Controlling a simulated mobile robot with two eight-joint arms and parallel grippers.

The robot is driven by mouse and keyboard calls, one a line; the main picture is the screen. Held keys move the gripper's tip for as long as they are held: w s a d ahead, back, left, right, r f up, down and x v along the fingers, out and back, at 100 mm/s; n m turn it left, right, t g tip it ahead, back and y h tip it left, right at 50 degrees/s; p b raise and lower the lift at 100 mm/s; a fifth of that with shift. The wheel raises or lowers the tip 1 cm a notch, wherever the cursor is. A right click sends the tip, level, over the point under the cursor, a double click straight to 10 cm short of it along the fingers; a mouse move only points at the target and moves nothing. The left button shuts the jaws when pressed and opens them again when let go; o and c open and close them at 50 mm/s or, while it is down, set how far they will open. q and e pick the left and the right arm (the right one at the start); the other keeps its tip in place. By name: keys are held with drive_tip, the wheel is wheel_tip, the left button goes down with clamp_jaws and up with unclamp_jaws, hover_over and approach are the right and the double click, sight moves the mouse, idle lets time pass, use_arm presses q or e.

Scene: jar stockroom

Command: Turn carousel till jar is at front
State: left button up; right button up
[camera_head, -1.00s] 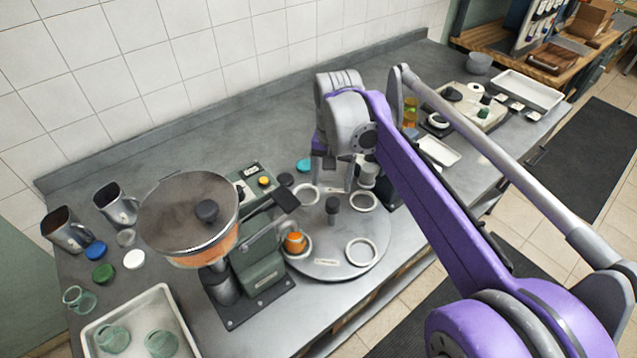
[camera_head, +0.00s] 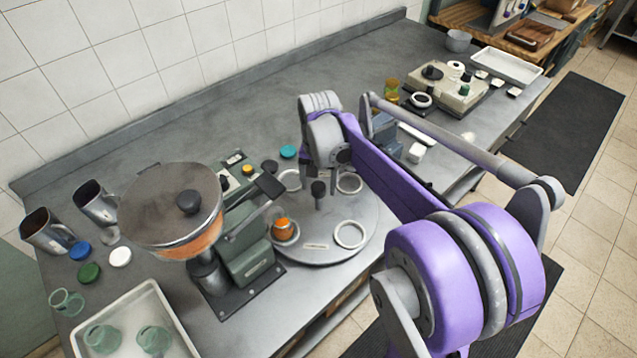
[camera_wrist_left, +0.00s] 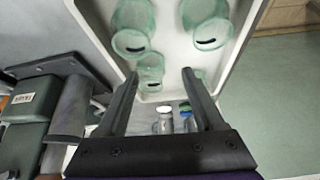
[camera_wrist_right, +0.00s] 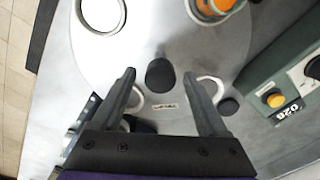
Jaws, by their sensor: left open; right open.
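The carousel (camera_head: 326,226) is a round grey disc with white ring seats and a dark centre post (camera_head: 319,194). An orange-filled jar (camera_head: 284,230) stands at the disc's left side, beside the green machine. An empty ring (camera_head: 349,234) is at the near right and another ring (camera_head: 349,184) is farther back. My right gripper (camera_wrist_right: 160,77) is open; in its wrist view the post shows between its fingertips, but I cannot tell whether they reach down around it. In the head view my arm partly hides its fingers. My left gripper (camera_wrist_left: 160,75) is open and empty near the jar tray.
A hopper (camera_head: 172,205) on the green machine (camera_head: 246,251) stands close left of the carousel. A white tray (camera_head: 168,300) with green glass jars is at front left. Loose lids (camera_head: 89,272) and metal jugs (camera_head: 96,207) are nearby.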

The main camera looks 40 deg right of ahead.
clamp_jaws()
idle(0.4)
idle(1.0)
